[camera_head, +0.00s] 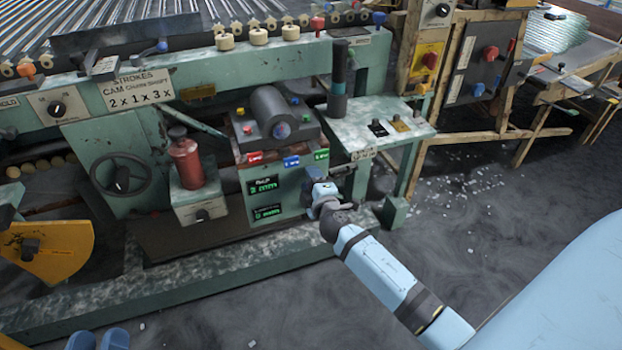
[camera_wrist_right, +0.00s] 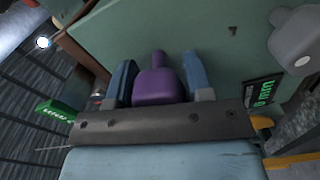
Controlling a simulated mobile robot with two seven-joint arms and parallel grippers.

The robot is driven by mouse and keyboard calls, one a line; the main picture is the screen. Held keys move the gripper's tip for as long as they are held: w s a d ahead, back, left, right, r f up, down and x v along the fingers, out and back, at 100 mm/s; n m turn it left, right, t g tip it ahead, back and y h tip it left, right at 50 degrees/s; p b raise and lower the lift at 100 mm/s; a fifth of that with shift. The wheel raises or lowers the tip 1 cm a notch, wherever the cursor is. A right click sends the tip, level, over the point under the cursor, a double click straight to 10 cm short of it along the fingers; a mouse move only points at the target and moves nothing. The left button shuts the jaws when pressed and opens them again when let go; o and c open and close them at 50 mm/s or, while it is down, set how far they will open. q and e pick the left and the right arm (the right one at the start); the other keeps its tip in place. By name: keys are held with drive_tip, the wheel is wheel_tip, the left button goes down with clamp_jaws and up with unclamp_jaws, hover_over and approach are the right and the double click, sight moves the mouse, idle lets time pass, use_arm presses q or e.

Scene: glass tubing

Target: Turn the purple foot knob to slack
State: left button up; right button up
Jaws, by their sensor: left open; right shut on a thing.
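The purple foot knob (camera_wrist_right: 158,87) shows in the right wrist view, with a rounded body and a narrow stem at the top. It sits between the two blue fingers of my right gripper (camera_wrist_right: 160,82), which is shut on it against a green panel. In the head view my right gripper (camera_head: 316,180) is at the right side of the green machine's control box, and I cannot make out the purple knob there. My left gripper (camera_head: 98,340) is at the bottom left edge of the head view, its two blue fingers apart and empty, far from the knob.
The control box has green displays (camera_head: 264,200) and red, blue and green labels. A green side table (camera_head: 385,125) stands above and to the right of my right gripper. A handwheel (camera_head: 121,175) and a red canister (camera_head: 186,162) are left. The floor at right has scattered bits.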

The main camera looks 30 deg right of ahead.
drive_tip(key=n, duration=0.3)
drive_tip(key=shift+n+p, duration=0.35)
drive_tip(key=shift+n, duration=0.05)
drive_tip(key=n+p, duration=0.1)
drive_tip(key=n, duration=0.3)
drive_tip(key=shift+f, duration=0.1)
drive_tip(key=shift+n+p, duration=0.35)
drive_tip(key=shift+n, duration=0.25)
drive_tip(key=n+p, duration=0.1)
drive_tip(key=n, duration=0.1)
drive_tip(key=shift+f+n, duration=0.1)
drive_tip(key=shift+n, duration=0.5)
use_arm(q)
drive_tip(key=shift+a+f+n+g+y, duration=0.35)
drive_tip(key=shift+a+f+y, duration=0.2)
drive_tip(key=shift+a+y, duration=0.2)
use_arm(e)
drive_tip(key=shift+s+f+n, duration=0.1)
drive_tip(key=shift+n, duration=0.2)
drive_tip(key=o, duration=0.9)
